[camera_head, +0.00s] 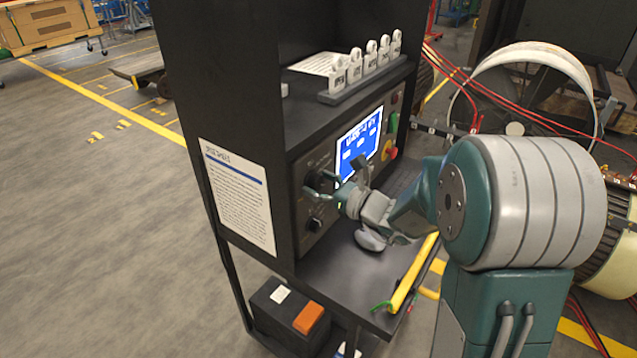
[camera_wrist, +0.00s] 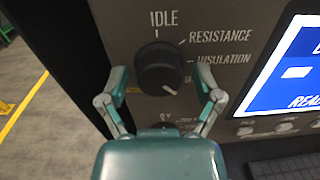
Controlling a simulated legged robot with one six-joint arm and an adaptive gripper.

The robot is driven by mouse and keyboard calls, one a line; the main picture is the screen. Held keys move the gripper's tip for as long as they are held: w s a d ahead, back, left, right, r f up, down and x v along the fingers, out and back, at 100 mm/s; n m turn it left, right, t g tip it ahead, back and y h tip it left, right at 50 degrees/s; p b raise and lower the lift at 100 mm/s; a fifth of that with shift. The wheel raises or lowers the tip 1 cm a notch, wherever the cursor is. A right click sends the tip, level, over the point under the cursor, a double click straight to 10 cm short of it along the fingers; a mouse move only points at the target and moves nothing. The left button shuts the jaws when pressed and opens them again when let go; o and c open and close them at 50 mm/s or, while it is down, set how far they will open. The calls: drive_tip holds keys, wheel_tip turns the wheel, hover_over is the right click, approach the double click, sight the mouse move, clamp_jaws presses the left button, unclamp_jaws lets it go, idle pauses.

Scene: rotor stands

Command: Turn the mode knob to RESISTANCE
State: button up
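The mode knob (camera_wrist: 160,66) is a round black dial on the grey panel in the wrist view. The label IDLE stands above it, RESISTANCE at its upper right and INSULATION to its right. A small pale mark shows low on the knob's face; I cannot tell whether it is the pointer. My gripper (camera_wrist: 160,80) has its two fingers apart, one on each side of the knob, with small gaps that look clear of it. In the head view my gripper (camera_head: 322,190) is at the panel, partly covering the knob (camera_head: 322,180).
A blue screen (camera_head: 358,145) is right of the knob, with a red button (camera_head: 389,151) beyond it. A second knob (camera_head: 315,224) sits below. A rack of white tags (camera_head: 365,70) stands above. A yellow bar (camera_head: 412,274) lies on the shelf.

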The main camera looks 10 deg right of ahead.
drive_tip(key=c, duration=0.8)
drive_tip(key=shift+n, duration=0.3)
drive_tip(key=n, duration=0.3)
drive_tip(key=shift+n, duration=0.3)
drive_tip(key=n, duration=0.4)
drive_tip(key=shift+n, duration=0.3)
drive_tip(key=n, duration=0.4)
drive_tip(key=shift+n, duration=0.3)
drive_tip(key=shift+s+f+n+y, duration=0.1)
drive_tip(key=shift+n+y, duration=0.05)
drive_tip(key=shift+n, duration=1.05)
drive_tip(key=shift+f+n+y, duration=0.1)
drive_tip(key=shift+n+y, duration=0.05)
drive_tip(key=shift+n, duration=1.05)
